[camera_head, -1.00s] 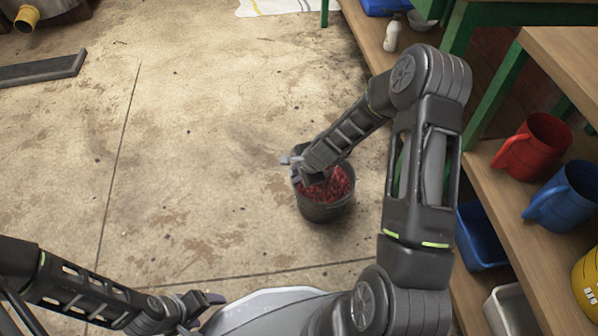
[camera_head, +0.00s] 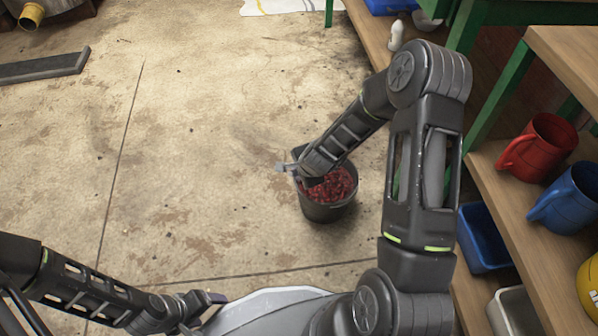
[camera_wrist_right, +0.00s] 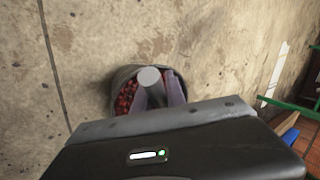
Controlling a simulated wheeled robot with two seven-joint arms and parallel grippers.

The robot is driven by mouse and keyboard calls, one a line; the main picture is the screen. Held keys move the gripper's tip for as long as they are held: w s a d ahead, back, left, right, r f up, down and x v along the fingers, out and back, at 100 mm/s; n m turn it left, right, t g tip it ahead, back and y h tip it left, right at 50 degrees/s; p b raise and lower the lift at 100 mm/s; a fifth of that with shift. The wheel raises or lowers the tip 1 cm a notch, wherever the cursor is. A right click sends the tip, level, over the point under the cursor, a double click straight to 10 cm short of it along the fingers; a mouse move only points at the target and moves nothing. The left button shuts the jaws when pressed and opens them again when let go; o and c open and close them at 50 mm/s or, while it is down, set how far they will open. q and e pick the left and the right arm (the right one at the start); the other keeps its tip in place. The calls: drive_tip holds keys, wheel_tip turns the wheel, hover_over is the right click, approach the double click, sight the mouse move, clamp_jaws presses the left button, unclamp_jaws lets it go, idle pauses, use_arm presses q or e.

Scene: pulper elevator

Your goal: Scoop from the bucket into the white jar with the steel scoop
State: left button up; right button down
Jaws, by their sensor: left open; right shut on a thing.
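The dark bucket (camera_head: 328,213) stands on the floor and holds red berries; it also shows in the wrist view (camera_wrist_right: 118,80). My right gripper (camera_wrist_right: 160,92) is at the bucket's mouth, shut on the steel scoop (camera_wrist_right: 149,77). Only the scoop's round grey end shows clearly between the fingers; its bowl is hidden. In the head view a small grey part of the scoop (camera_head: 282,167) sticks out left of the bucket rim. My left gripper (camera_head: 212,304) is open and empty at the lower left. A small white container (camera_head: 396,36) stands on the back shelf; I cannot tell if it is the jar.
Wooden shelves on the right hold a red mug (camera_head: 538,148), a blue mug (camera_head: 568,197) and a yellow container (camera_head: 590,285). A blue bin (camera_head: 482,238) and a metal tray (camera_head: 515,312) sit lower. The floor left of the bucket is open.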

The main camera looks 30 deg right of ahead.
drive_tip(key=shift+r+p, duration=1.85)
drive_tip(key=shift+r, duration=0.6)
